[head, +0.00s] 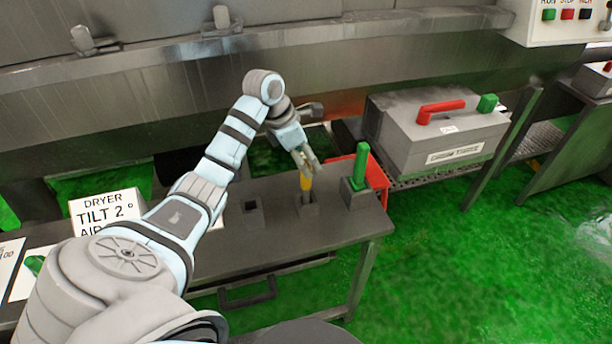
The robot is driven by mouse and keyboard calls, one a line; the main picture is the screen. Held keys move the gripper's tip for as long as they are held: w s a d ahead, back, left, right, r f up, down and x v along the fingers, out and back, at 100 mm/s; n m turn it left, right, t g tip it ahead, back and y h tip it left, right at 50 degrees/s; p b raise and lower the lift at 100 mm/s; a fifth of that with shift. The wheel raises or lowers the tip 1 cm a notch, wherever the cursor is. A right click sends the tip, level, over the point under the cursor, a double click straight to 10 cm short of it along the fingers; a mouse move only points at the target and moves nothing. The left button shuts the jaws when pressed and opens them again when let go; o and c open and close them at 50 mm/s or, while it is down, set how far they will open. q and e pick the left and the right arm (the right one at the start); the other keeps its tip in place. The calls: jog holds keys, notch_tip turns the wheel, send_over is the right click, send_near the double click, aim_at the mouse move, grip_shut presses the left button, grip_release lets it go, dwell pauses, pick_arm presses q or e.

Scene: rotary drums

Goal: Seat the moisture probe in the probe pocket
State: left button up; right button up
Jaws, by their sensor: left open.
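A slim probe with a yellow top (306,184) stands upright in a small grey holder (307,209) on the grey bench; I take it for the moisture probe. My left gripper (309,163) is open, pointing down at the yellow top, with its fingers close to it. I cannot tell whether they touch it. A square block with a dark, empty opening (252,207) sits to the left on the bench and looks like a pocket. My right gripper is not in view.
A green handle (361,165) stands upright in a grey block right of the probe. A red bin (377,178) is behind it. A grey case with a red handle (432,135) sits further right. A dryer sign (103,211) stands at left. The bench front (290,236) is clear.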

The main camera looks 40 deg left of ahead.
aim_at(306, 186)
pick_arm(q)
jog(key=x, duration=0.3)
jog(key=shift+d+f, duration=0.1)
jog(key=shift+d, duration=0.05)
grip_shut()
